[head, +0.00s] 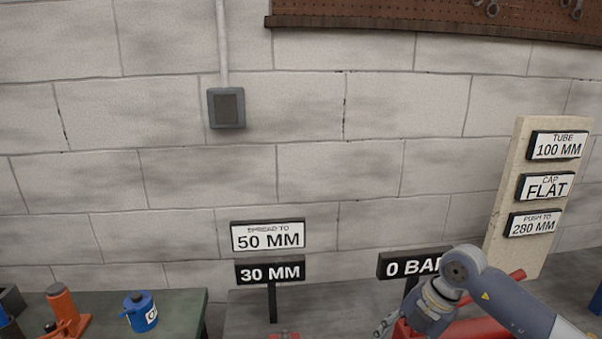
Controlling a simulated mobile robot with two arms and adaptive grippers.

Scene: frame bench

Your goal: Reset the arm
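My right arm comes in from the lower right in the head view. Its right gripper (384,326) points down and left at the bottom edge, close to a red piece of equipment (475,329). The fingers are small and partly cut off, so I cannot tell whether they are open or shut, or whether they touch the red equipment. My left arm and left gripper are not in view.
A green bench (180,302) at lower left holds a blue cylinder (141,312) and an orange jack-like tool (63,311). Signs read "50 MM" (268,235), "30 MM" (270,271) and "0 BAR" (411,263), partly hidden. A labelled board (502,241) stands right.

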